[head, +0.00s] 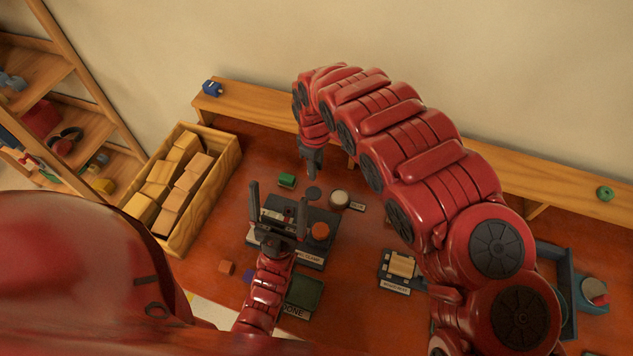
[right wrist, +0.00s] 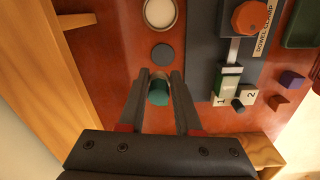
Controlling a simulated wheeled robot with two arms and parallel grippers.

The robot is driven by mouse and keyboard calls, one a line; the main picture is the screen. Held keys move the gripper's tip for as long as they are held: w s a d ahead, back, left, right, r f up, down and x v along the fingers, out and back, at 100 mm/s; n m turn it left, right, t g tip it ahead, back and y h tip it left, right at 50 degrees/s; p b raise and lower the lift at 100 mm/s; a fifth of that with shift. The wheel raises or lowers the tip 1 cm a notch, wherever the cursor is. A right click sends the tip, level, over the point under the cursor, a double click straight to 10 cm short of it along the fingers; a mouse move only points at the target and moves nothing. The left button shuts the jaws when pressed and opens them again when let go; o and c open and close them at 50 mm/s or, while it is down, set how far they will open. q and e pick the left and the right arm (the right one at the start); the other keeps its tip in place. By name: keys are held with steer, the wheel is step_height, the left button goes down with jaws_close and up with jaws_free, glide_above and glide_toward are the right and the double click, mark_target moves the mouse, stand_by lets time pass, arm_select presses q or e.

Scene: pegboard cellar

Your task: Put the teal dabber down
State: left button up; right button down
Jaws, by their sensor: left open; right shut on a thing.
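My right gripper (head: 312,172) points down over the back of the table, near a dark grey disc (head: 313,193). In the right wrist view this gripper (right wrist: 160,76) is shut on the teal dabber (right wrist: 158,97), a short teal cylinder with a greyish end. The dark disc (right wrist: 162,54) lies just beyond the fingertips there, and I cannot tell the dabber's height above the table.
A wooden crate of blocks (head: 233,150) is at left. A dark green tray (head: 304,292) lies in front. A raised shelf (head: 255,108) runs along the wall.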

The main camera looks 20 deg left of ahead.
steer(key=p, duration=0.2)
glide_above(316, 194)
steer(key=f, duration=0.5)
steer(key=shift+s+a, duration=0.1)
steer(key=shift+s, duration=0.1)
steer(key=shift+w+f, duration=0.15)
steer(key=shift+f, duration=0.7)
step_height(316, 194, down, 2)
steer(key=shift+f+p, duration=0.2)
steer(key=shift+p, duration=0.15)
steer(key=shift+f, duration=0.25)
